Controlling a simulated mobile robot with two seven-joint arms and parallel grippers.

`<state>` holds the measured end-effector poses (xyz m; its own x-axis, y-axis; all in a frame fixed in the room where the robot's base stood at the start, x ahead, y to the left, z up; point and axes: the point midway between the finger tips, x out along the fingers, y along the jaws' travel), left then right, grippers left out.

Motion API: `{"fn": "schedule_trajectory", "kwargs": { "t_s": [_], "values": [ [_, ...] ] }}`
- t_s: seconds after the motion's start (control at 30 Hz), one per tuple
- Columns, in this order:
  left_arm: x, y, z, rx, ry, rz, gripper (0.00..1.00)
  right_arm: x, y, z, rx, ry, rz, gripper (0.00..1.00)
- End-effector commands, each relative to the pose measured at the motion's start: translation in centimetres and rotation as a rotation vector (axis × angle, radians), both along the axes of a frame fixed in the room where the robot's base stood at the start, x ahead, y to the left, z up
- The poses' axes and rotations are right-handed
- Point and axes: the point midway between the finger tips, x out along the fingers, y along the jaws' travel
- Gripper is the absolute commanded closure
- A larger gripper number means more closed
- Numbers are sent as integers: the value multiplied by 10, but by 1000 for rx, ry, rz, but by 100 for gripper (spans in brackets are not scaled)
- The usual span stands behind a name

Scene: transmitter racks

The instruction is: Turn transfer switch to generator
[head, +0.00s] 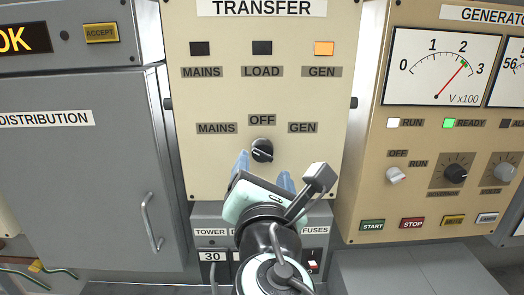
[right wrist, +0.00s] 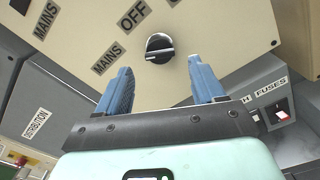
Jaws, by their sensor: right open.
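The transfer switch is a round black knob (head: 262,150) with a pale line across it, on the cream TRANSFER panel (head: 225,100). OFF is printed above it, MAINS upper left and GEN upper right. The line looks tilted, not straight up at OFF; I cannot tell which end points. My right gripper (head: 263,172) is open and empty just below and in front of the knob, its blue fingers spread to either side. In the right wrist view the knob (right wrist: 160,47) sits beyond and between the fingertips (right wrist: 159,68), apart from them. My left gripper is out of view.
The GEN lamp (head: 324,48) is lit orange; the MAINS lamp (head: 200,48) and LOAD lamp (head: 262,47) are dark. A fuse box (head: 210,232) stands below the panel. The grey distribution cabinet (head: 80,170) is left, the generator panel (head: 375,140) right and nearer.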

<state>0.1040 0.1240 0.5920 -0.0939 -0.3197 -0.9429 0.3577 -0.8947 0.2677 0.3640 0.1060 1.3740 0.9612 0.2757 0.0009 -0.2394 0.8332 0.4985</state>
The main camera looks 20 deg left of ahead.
Motion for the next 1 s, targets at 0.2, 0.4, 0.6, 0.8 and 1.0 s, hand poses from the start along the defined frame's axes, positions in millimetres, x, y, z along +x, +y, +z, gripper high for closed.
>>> {"fn": "schedule_trajectory", "kwargs": {
  "t_s": [0.2, 0.4, 0.6, 0.8, 1.0],
  "values": [
    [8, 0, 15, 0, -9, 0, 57, 37, 11, 2, -1, 0, -1, 32],
    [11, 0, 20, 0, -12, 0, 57, 52, 15, 1, 1, 0, 0, 32],
    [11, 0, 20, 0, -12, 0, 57, 54, 16, 0, 2, 1, 1, 32],
    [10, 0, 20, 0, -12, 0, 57, 54, 16, 0, 2, 1, 1, 61],
    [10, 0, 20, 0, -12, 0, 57, 54, 16, 0, 2, 1, 1, 87]
  ]
}}
